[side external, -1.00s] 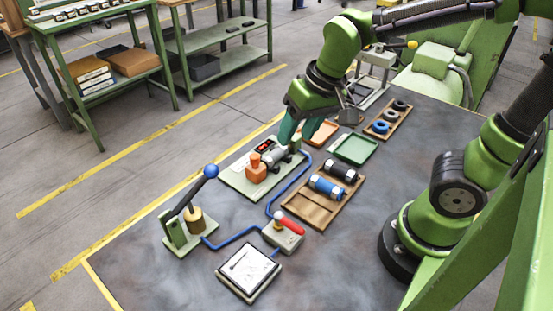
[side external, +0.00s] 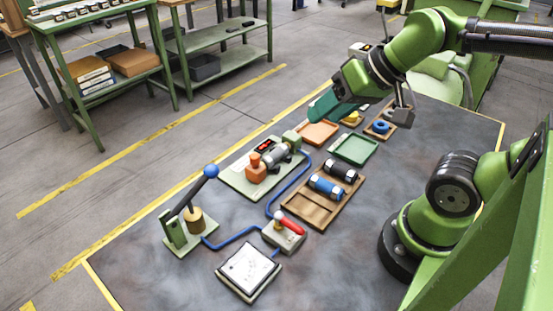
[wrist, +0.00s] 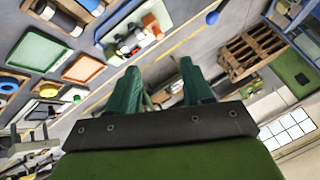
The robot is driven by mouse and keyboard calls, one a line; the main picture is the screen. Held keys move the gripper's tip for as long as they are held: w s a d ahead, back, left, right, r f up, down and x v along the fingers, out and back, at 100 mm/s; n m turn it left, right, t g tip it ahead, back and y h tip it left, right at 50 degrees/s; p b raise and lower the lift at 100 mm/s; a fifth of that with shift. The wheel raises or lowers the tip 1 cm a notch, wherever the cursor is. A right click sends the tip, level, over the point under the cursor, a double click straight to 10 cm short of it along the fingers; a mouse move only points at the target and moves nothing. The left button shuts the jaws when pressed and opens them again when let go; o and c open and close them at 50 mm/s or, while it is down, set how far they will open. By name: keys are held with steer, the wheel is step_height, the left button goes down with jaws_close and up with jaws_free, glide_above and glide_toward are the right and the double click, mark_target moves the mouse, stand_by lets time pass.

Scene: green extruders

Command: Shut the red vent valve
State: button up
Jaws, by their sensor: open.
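The red vent valve shows in the side view as a red handle (side external: 292,225) on a pale block (side external: 284,238), between the blue hose and the white panel. The handle points to the right from a knob at the block's left. I cannot make out the valve in the wrist view. My gripper (side external: 324,105) is raised above the far part of the table, well apart from the valve, its teal fingers pointing left. In the wrist view my gripper (wrist: 162,88) has its two fingers apart with nothing between them.
An extruder plate (side external: 238,180), a wooden rack (side external: 308,207) with blue and black cylinders, a green tray (side external: 354,150) and an orange tray (side external: 316,134) are on the table. The front right tabletop is clear.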

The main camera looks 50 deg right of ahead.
mark_target(294, 224)
steer(key=shift+a+f, duration=0.1)
steer(key=shift+f, duration=0.05)
steer(key=shift+c, duration=0.3)
steer(key=w+a+f+n+g, duration=0.45)
steer(key=w+a+g, duration=0.25)
steer(key=g, duration=0.4)
steer(key=shift+g, duration=0.4)
steer(key=x, duration=1.1)
steer(key=s+x, duration=0.1)
steer(key=x, duration=0.4)
steer(key=shift+s+a+r, duration=0.15)
steer(key=shift+a, duration=0.25)
jaws_close()
